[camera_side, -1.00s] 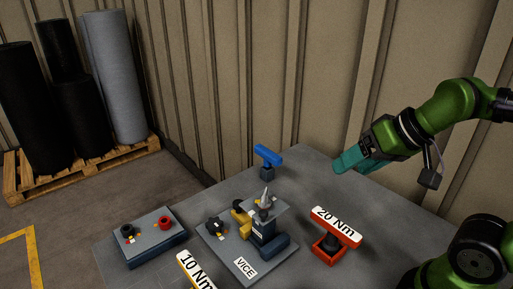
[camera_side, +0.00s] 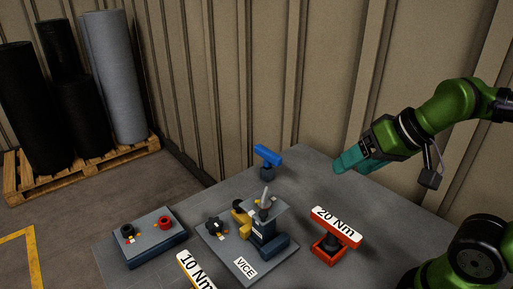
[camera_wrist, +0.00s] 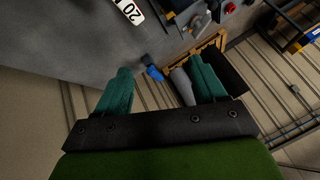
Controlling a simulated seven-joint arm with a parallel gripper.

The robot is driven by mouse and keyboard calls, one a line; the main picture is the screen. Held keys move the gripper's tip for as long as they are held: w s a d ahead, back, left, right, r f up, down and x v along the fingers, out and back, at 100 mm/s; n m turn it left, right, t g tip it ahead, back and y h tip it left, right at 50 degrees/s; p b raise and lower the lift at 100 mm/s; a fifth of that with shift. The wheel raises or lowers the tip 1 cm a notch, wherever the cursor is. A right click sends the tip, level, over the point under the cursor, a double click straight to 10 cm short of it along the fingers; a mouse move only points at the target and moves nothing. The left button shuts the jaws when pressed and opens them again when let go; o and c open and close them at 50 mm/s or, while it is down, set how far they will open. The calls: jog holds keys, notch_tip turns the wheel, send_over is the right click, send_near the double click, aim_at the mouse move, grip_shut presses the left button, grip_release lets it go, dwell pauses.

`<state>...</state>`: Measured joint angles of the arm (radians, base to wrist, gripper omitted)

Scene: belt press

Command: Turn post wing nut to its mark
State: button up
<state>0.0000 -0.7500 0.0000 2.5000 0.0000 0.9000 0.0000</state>
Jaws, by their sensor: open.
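The vice (camera_side: 245,268) stands on its grey plate in the middle of the table. An upright pale grey part (camera_side: 265,194) sticks up from its top plate. A black knob (camera_side: 214,227) sits at the left of the plate, beside a yellow part (camera_side: 239,213). I cannot tell for sure which of these is the post wing nut; its mark is too small to make out. My gripper (camera_side: 340,167) is up and to the right of the vice, well apart from it. In the wrist view my gripper (camera_wrist: 163,82) shows two teal fingers wide apart with nothing held.
A red 20 Nm tool (camera_side: 335,228) stands right of the vice, and a 10 Nm tool (camera_side: 197,271) stands at the front. A blue T-shaped tool (camera_side: 268,156) stands behind. A box with black and red knobs (camera_side: 150,240) is at left. The table's back right is clear.

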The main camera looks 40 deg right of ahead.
jog(key=shift+c, duration=0.5)
jog(key=shift+f, duration=0.15)
jog(key=shift+c, duration=1.1)
jog(key=w, duration=0.1)
jog(key=w+a+n+g, duration=0.1)
jog(key=w, duration=0.1)
jog(key=w+a+n, duration=0.1)
jog(key=shift+w+a+r+g, duration=0.1)
jog(key=shift+w+r+g, duration=0.1)
jog(key=shift+g, duration=0.2)
jog(key=c, duration=0.4)
jog(key=shift+o, duration=0.2)
notch_tip(320, 180, up, 7)
jog(key=n+g+h, duration=0.2)
jog(key=n+g, duration=0.3)
jog(key=n, duration=2.3)
send_over(265, 193)
notch_tip(265, 193, down, 17)
jog(key=shift+r, duration=0.2)
grip_shut()
